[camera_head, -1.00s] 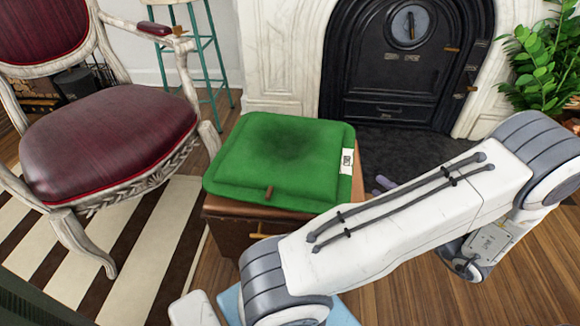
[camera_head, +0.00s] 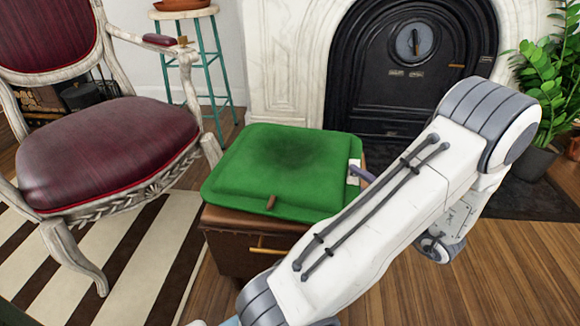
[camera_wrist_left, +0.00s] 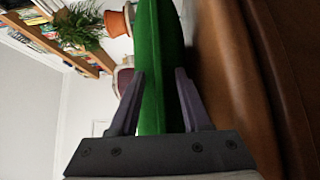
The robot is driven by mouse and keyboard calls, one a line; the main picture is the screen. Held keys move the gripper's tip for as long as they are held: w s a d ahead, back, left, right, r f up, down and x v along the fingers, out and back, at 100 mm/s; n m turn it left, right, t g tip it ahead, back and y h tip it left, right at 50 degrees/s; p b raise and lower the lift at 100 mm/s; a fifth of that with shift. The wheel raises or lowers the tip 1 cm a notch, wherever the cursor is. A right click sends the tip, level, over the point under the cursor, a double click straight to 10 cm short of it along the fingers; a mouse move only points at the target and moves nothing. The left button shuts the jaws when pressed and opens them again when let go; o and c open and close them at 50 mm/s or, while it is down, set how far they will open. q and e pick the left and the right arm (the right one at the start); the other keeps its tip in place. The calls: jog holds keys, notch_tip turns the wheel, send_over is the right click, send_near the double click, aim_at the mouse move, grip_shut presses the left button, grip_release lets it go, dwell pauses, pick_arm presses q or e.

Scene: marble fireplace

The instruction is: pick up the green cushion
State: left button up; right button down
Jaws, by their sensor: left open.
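The green cushion (camera_head: 275,165) lies flat on a brown chest (camera_head: 225,218) in the head view, with a white tag on its right edge. My left gripper (camera_head: 361,172) is at that right edge, by the tag; only a purple-grey finger shows past my arm. In the left wrist view the cushion (camera_wrist_left: 152,55) stands on edge between the two fingers of my open left gripper (camera_wrist_left: 160,75). One finger is on each side of it. The lower finger is between the cushion and the brown chest top (camera_wrist_left: 228,70). I cannot tell whether the fingers touch it. My right gripper is not in view.
A red upholstered armchair (camera_head: 105,150) stands left of the chest on a striped rug (camera_head: 125,265). A teal stool (camera_head: 203,60) is behind it. A black fireplace (camera_head: 405,75) is at the back, with a potted plant (camera_head: 545,100) at right.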

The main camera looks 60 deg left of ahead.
pick_arm(q)
grip_shut()
dwell(1.4)
